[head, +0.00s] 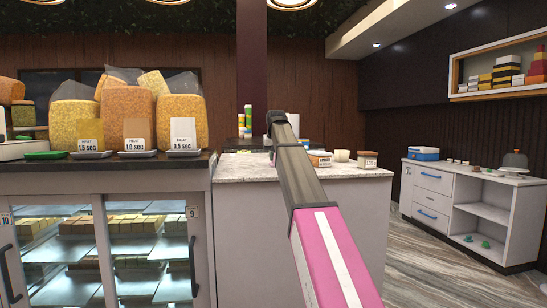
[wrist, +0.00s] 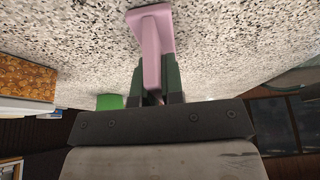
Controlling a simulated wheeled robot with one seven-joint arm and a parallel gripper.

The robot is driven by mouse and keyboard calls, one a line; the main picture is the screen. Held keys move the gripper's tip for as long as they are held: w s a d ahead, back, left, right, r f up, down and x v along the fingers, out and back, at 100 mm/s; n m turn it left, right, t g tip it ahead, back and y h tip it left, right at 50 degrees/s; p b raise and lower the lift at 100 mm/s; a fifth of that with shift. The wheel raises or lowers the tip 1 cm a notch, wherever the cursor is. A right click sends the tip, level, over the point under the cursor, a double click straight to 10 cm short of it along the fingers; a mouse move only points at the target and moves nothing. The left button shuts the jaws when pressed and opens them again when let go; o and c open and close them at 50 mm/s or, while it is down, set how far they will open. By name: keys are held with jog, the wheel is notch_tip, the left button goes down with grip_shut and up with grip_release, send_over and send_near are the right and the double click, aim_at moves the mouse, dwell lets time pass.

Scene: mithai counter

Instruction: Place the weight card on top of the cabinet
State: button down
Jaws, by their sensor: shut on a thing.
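In the wrist view my gripper (wrist: 157,66) is shut on a pink piece with a wider flat end (wrist: 151,22), which I take to be the weight card; no writing shows on it. It is seen against a speckled stone surface, and I cannot tell whether it touches it. In the head view my arm reaches over the marble counter and hides the gripper and the card. The white cabinet (head: 433,181) stands at the right, with drawers, open shelves and items on its top.
A blue-and-white box (head: 423,154), small cups and a domed stand (head: 514,161) occupy parts of the cabinet top. The marble-topped counter (head: 240,171) holds small tubs. A glass display case (head: 150,250) is at left. Open floor (head: 425,260) lies between counter and cabinet.

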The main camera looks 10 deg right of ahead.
jog(key=shift+f, duration=0.1)
jog(key=c, duration=1.2)
grip_release()
jog(key=shift+c, duration=0.2)
jog(key=v, duration=1.2)
